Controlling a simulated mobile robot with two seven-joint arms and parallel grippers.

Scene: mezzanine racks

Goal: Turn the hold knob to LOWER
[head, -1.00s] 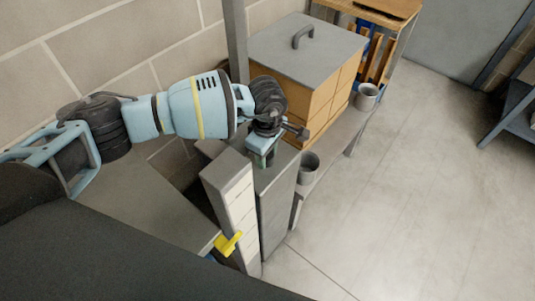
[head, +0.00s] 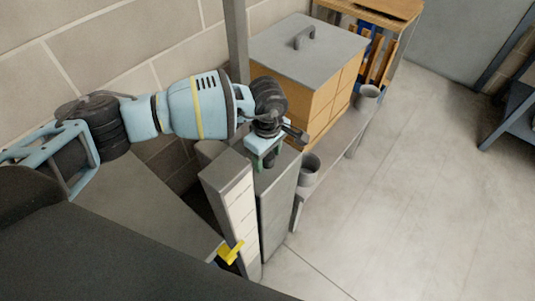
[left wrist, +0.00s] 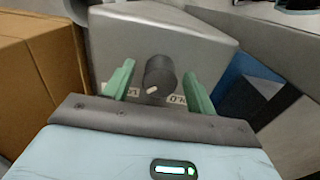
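The hold knob (left wrist: 160,76) is a short dark cylinder with a pale mark at its lower left, in the left wrist view. It sits on the face of a grey housing (left wrist: 205,40). Labels lie below it on both sides, partly hidden, and I cannot read them in full. My left gripper (left wrist: 158,88) is open, one green finger on each side of the knob, with gaps showing on both sides. In the head view my left gripper (head: 262,152) is above the grey cabinet (head: 277,205), and the knob is hidden there. My right gripper is not in view.
A tan crate with a grey handled lid (head: 310,50) stands just behind the gripper. Grey cups (head: 309,170) sit on the low bench (head: 335,145). A pale-fronted post (head: 240,215) and a yellow lever (head: 231,251) are close in front. Open floor lies to the right.

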